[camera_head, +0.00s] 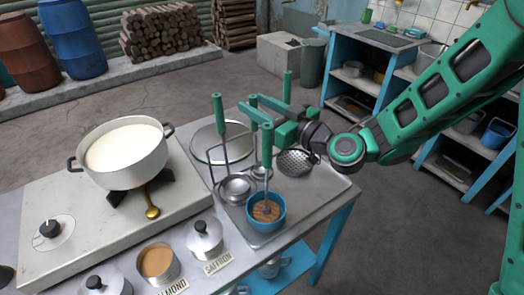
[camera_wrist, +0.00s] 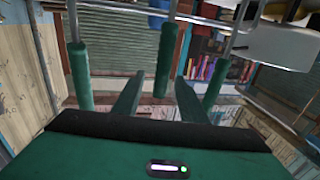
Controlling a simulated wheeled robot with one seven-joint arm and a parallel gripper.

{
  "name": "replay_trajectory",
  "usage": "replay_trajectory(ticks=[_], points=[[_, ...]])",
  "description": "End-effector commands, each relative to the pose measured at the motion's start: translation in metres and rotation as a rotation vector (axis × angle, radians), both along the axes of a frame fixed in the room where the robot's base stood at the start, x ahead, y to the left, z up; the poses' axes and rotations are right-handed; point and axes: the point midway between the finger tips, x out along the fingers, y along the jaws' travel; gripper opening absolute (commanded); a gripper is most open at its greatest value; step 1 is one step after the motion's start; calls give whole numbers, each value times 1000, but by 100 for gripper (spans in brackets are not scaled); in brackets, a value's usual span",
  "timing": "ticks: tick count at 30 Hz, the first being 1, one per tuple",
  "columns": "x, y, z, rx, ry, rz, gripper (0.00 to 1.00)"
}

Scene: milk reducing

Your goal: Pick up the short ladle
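Several utensils with upright green handles stand on the steel tray at the table's right side. A round ladle bowl (camera_head: 237,187) rests on the tray, with a smaller bowl (camera_head: 260,172) just behind it; I cannot tell for certain which is the short ladle. My gripper (camera_head: 249,107) reaches in from the right at handle height among the handles. In the wrist view the two fingers (camera_wrist: 160,85) are apart. A green handle (camera_wrist: 165,62) appears in the gap between them, with no clear contact. Other handles show to the left (camera_wrist: 78,75) and right (camera_wrist: 218,72).
A handle (camera_head: 267,148) stands in a blue cup (camera_head: 266,219) close in front of my gripper. A milk pot (camera_head: 125,170) sits on the stove.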

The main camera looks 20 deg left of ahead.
Motion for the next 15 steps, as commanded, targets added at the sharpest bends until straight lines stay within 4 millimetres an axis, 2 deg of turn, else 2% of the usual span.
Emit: replay_trajectory(ticks=[9,15], points=[[18,34,-8,0,-4,2,38],[24,44,-8,0,-1,0,38]])
